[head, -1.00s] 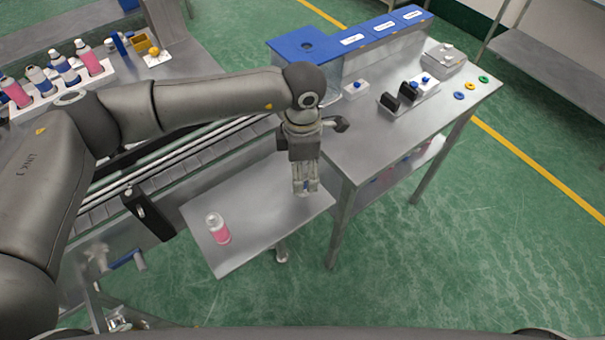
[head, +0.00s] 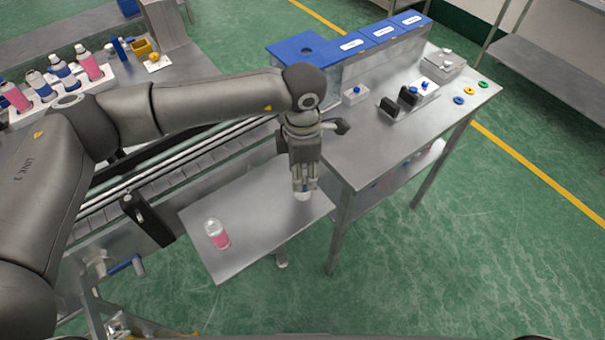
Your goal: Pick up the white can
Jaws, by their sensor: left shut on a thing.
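My left gripper (head: 304,187) points down over the near small metal table, at its right end. It is shut on the white can (head: 303,197). Only a small pale lower part of the can shows below the fingers; the rest is hidden by the gripper. I cannot tell whether the can touches the tabletop. My right gripper is not in view.
The small metal table (head: 255,225) is otherwise clear. A taller workbench (head: 370,150) adjoins it on the right, with a blue-topped box (head: 310,50) and small fixtures. A conveyor (head: 150,185) runs behind. A white rack (head: 50,105) at far left holds several bottles.

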